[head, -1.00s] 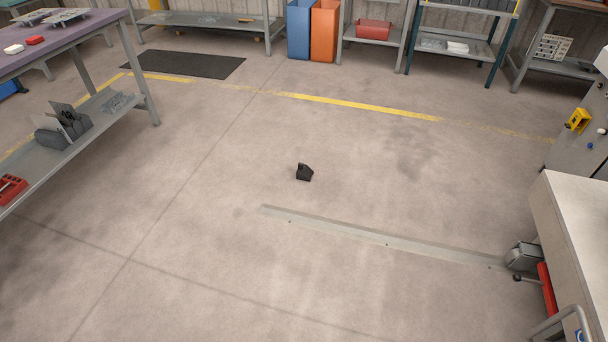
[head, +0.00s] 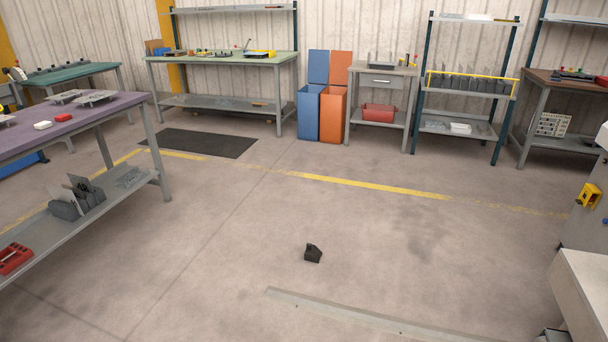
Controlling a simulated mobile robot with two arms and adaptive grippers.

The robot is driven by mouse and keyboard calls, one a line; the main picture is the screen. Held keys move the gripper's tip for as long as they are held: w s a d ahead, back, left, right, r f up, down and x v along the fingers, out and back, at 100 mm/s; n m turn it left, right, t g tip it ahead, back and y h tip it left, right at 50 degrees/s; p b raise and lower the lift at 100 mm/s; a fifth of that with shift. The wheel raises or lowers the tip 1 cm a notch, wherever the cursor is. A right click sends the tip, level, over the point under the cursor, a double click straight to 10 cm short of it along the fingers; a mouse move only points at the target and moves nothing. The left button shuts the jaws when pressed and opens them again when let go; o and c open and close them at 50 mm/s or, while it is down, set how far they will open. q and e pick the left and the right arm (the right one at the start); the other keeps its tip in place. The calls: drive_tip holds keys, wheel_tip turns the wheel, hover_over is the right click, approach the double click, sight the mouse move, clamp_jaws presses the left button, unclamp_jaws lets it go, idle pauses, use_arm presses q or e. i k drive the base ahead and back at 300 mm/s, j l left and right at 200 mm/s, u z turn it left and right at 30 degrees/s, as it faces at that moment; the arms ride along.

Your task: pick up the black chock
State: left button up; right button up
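The black chock (head: 313,253) is a small dark wedge-shaped block on the bare concrete floor. It lies a little below the centre of the head view, apart from everything else. Neither of my grippers shows in the head view.
A flat metal strip (head: 350,315) lies on the floor just nearer than the chock. A purple-topped table (head: 80,122) stands at left, a pale machine table (head: 590,285) at lower right. Blue (head: 309,113) and orange (head: 334,114) bins stand at the back. Floor around the chock is clear.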

sight(313, 253)
drive_tip(key=i+j+u, duration=0.3)
drive_tip(key=i+u, duration=0.15)
drive_tip(key=i, duration=0.35)
drive_tip(key=i+u, duration=0.4)
drive_tip(key=i, duration=0.45)
drive_tip(key=i+z, duration=0.25)
drive_tip(key=i, duration=0.2)
drive_tip(key=i+j+z, duration=0.2)
drive_tip(key=i, duration=0.2)
drive_tip(key=i+j+z, duration=0.25)
drive_tip(key=i, duration=0.15)
